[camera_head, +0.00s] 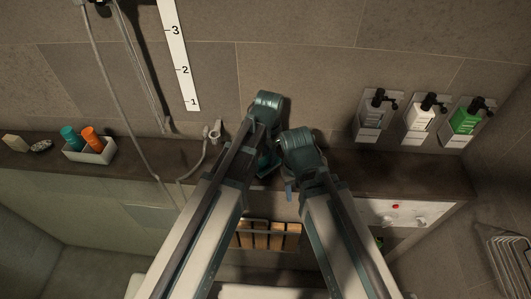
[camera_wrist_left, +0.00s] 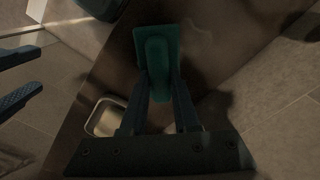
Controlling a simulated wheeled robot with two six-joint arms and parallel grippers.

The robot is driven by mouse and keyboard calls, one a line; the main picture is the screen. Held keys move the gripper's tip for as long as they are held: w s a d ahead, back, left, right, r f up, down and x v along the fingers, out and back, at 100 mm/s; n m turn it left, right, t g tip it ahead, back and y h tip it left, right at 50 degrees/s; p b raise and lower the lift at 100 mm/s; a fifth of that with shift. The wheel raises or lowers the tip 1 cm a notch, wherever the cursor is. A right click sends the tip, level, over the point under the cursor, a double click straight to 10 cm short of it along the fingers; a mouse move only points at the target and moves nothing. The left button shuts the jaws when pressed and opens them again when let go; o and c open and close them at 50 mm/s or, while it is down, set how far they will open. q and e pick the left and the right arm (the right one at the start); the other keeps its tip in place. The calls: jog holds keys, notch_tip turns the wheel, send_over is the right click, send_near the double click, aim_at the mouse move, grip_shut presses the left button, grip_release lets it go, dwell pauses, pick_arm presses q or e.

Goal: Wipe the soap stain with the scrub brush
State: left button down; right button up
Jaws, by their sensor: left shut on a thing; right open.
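The scrub brush (camera_wrist_left: 155,50) is teal, with a flat rectangular head and a rounded handle. My left gripper (camera_wrist_left: 158,76) is shut on its handle in the left wrist view, over the dark ledge. In the head view my left gripper (camera_head: 268,163) is mostly behind my arms, near the ledge, with a bit of teal showing. My right gripper (camera_head: 289,190) is lower, just in front of the ledge. Its two blue fingers (camera_wrist_left: 20,74) show apart and empty at the left of the wrist view.
A white holder (camera_head: 100,153) with a teal and an orange cup stands on the ledge (camera_head: 400,172) at left, beside soap and a dark oval item. A shower hose (camera_head: 112,100) hangs nearby. Dispensers (camera_head: 418,119) line the wall at right. A wire rack (camera_head: 512,262) is lower right.

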aim_at(279, 161)
pick_arm(q)
jog(key=shift+d, duration=1.95)
jog(key=shift+f, duration=0.15)
jog(key=shift+a, duration=0.1)
jog(key=shift+a, duration=1.95)
jog(key=shift+a, duration=1.85)
